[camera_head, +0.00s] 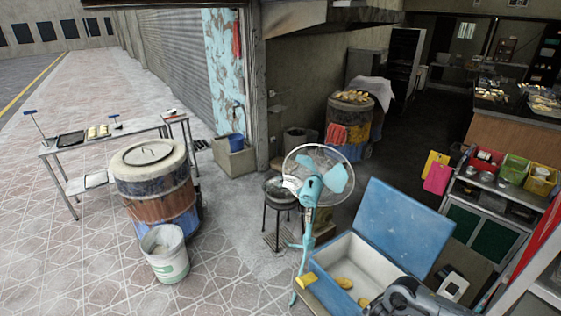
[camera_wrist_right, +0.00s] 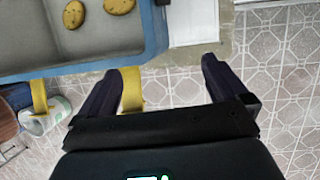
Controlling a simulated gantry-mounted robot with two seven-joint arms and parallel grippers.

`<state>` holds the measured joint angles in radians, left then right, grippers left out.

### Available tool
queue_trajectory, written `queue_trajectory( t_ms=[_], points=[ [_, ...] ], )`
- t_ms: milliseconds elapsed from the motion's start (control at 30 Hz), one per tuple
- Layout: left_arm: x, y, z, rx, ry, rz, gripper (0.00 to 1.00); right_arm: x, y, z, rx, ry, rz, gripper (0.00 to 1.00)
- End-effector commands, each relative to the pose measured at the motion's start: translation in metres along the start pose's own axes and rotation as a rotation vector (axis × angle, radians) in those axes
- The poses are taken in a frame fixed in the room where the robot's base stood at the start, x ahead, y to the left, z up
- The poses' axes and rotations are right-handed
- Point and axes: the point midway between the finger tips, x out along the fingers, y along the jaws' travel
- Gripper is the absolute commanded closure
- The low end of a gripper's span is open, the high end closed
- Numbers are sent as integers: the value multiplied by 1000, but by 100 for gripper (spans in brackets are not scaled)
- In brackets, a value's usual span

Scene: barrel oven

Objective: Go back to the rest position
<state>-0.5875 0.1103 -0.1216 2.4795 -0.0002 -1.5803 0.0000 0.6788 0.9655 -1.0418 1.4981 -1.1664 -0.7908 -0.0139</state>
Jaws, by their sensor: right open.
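In the head view part of my right arm shows at the bottom right, in front of the blue cooler box (camera_head: 318,274), whose lid stands open. In the right wrist view my right gripper (camera_wrist_right: 162,82) has its two dark fingers wide apart, with nothing held. The cooler's blue rim (camera_wrist_right: 85,70) is just beyond the fingertips. A yellow latch (camera_wrist_right: 132,90) hangs from it beside the left finger, and it cannot be told whether they touch. Two round breads (camera_wrist_right: 96,10) lie inside the cooler. My left gripper is in neither view.
A teal fan (camera_head: 312,195) stands beside the cooler. A lidded barrel oven (camera_head: 152,185) and a white bucket (camera_head: 165,254) stand left, near a metal table (camera_head: 100,139). Shelves with colored bins (camera_head: 515,168) are at right. Tiled floor is clear at left.

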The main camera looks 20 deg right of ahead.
Motion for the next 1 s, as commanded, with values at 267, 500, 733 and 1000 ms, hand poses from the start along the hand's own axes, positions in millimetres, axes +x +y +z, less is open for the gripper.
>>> queue_trajectory(
  t_ms=[267,500,733,1000],
  points=[
    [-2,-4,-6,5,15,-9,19,-12,26,-99,41,97,135,0],
    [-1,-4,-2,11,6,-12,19,-77,46,-238,300,299,304,0],
    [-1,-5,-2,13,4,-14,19,-158,25,-276,862,457,283,0],
    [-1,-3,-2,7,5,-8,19,-185,-42,-240,1399,452,86,0]
  ],
)
